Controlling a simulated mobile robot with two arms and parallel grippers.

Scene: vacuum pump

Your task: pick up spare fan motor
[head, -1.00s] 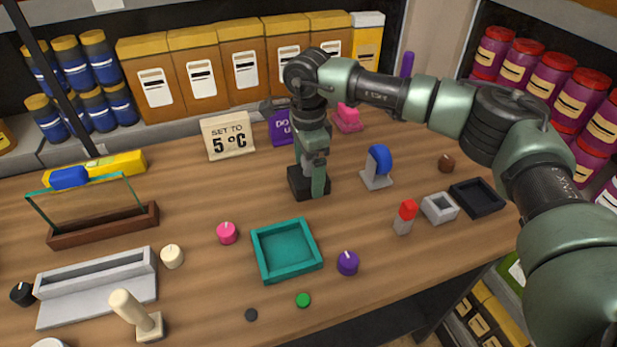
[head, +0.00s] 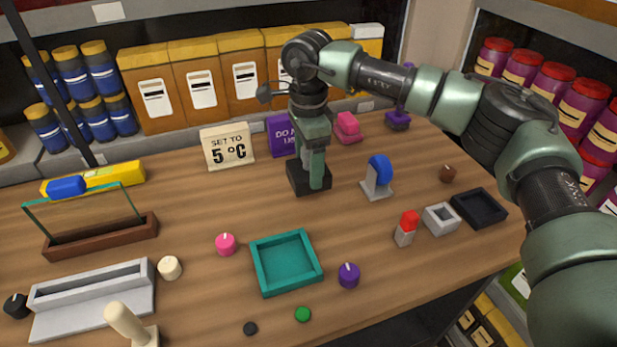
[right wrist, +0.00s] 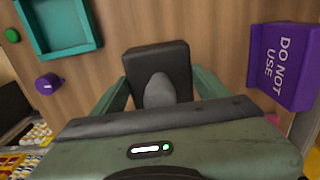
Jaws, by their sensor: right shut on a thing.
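My right gripper (head: 314,165) points down over the middle of the table. It is shut on a black block with a grey rounded part, which I take to be the spare fan motor (head: 297,180). In the right wrist view the block (right wrist: 157,58) sits between the two green fingers (right wrist: 160,90), its grey dome facing the camera. The fingers hide part of it in the head view. Any gap beneath it is hard to tell. My left gripper is not in view.
A teal tray (head: 259,270) lies in front of the held block. A purple sign (head: 281,136) and a pink item (head: 347,128) stand behind it. A blue-topped grey stand (head: 378,178) is to its right. Bare table lies to its left.

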